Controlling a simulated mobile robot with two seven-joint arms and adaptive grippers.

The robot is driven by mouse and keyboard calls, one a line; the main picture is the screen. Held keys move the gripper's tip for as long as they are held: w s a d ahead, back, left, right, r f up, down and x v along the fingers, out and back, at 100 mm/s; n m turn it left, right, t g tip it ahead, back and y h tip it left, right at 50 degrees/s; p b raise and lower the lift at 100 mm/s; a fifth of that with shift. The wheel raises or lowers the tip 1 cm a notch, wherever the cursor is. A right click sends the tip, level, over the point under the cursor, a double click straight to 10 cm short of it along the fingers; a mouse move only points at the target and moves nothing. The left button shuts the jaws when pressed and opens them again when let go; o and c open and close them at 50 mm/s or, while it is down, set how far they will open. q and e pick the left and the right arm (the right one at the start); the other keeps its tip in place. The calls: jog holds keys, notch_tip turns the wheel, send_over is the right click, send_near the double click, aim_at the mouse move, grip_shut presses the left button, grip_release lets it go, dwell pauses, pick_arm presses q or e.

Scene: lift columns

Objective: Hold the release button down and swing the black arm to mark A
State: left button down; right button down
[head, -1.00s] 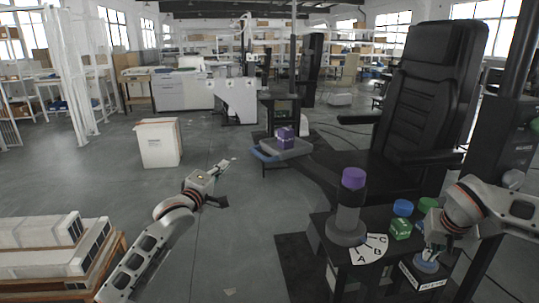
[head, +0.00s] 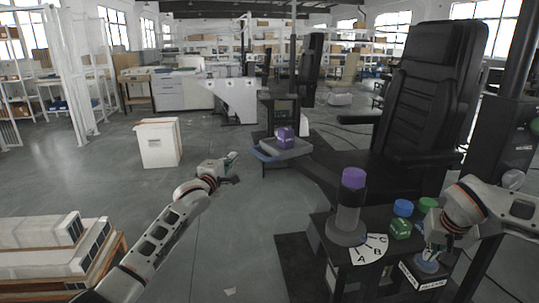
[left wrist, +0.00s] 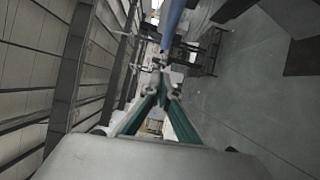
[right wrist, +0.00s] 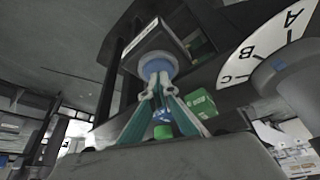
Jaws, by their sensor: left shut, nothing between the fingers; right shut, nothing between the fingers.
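A purple-capped post (head: 352,195) rises beside the dial. A green block (head: 400,229), a blue cylinder (head: 403,207) and a green cylinder (head: 428,204) stand nearby. A black chair (head: 425,110) is behind. A white bin (head: 158,143) stands left; floor between is clear.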

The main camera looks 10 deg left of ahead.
aim_at(251, 150)
pick_arm(q)
jog(key=shift+w+d+r, duration=0.15)
jog(key=shift+w+d, duration=1.4)
jog(key=shift+w, duration=0.45)
jog(key=shift+w+d, duration=0.45)
jog(key=shift+w, duration=0.45)
jog(key=shift+w+d, duration=0.45)
jog(key=shift+w, duration=0.4)
jog(key=shift+a, duration=0.15)
